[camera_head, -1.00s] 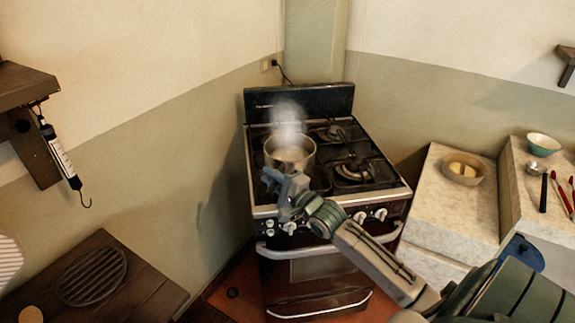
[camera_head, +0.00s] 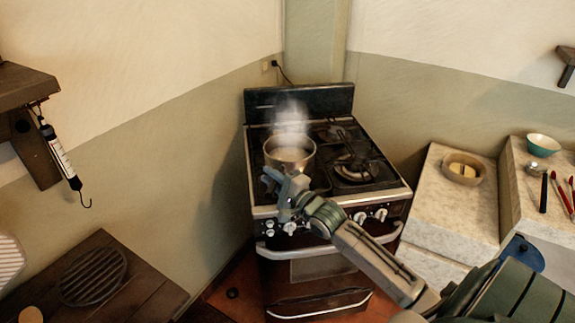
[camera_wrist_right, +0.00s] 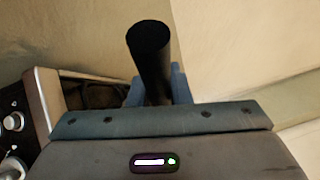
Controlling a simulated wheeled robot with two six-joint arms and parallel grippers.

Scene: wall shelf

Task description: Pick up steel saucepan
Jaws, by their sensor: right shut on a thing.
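The steel saucepan (camera_head: 291,159) is on the left front part of the stove top, with steam rising from it. My right gripper (camera_head: 273,178) is at the near left side of the saucepan. In the right wrist view a black handle (camera_wrist_right: 151,55) stands between the blue fingers of the right gripper (camera_wrist_right: 155,88), which is shut on it. The gripper hides part of the saucepan's near side, and I cannot tell whether the pan's base touches the burner. My left gripper is not in view.
The stove (camera_head: 330,190) stands in the corner, with knobs along its front. To its right is a pale counter (camera_head: 425,215) with a bowl (camera_head: 463,169). A dark wooden table (camera_head: 130,285) is at lower left. A hanging scale (camera_head: 62,160) hangs at left.

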